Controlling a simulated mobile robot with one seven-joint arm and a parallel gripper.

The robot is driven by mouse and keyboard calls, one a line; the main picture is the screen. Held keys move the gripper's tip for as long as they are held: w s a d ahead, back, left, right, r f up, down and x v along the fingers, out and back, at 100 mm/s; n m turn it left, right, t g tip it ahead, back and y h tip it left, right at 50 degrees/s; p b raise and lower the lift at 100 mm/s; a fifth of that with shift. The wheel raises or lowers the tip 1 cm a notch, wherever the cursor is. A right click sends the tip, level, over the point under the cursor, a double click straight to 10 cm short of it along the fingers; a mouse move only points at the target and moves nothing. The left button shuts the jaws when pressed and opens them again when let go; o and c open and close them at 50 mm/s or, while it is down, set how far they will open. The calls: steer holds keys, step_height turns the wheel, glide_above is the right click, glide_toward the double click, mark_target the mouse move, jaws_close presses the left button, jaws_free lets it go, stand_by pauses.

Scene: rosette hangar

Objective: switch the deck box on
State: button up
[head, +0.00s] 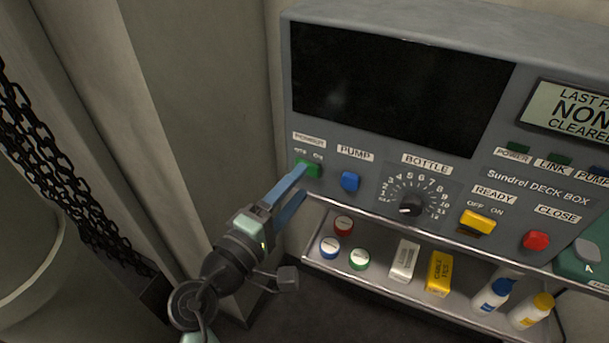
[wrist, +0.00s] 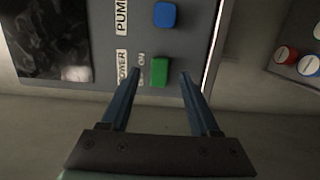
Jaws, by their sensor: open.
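The deck box (head: 470,150) is a grey panel on the wall with a large dark screen (head: 395,82) at its upper left. Its green power switch (head: 309,169) sits below the screen's left corner, under a POWER label with OFF and ON marks. My gripper (head: 298,181) is open, its blue fingers reaching to the switch and partly covering it in the head view. In the wrist view the green switch (wrist: 160,71) lies between and just beyond the two fingertips (wrist: 160,74). I cannot tell whether the fingers touch it.
A blue PUMP button (head: 350,181) is right of the switch. Farther right are the BOTTLE dial (head: 411,205), a yellow READY switch (head: 477,222) and a red CLOSE button (head: 536,240). A shelf (head: 390,289) below holds caps, boxes and bottles. A chain (head: 45,165) hangs left.

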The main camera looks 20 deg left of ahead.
steer(key=shift+w+d, duration=0.15)
steer(key=shift+w, duration=0.55)
steer(key=shift+w+d, duration=0.15)
steer(key=shift+w, duration=0.55)
jaws_close()
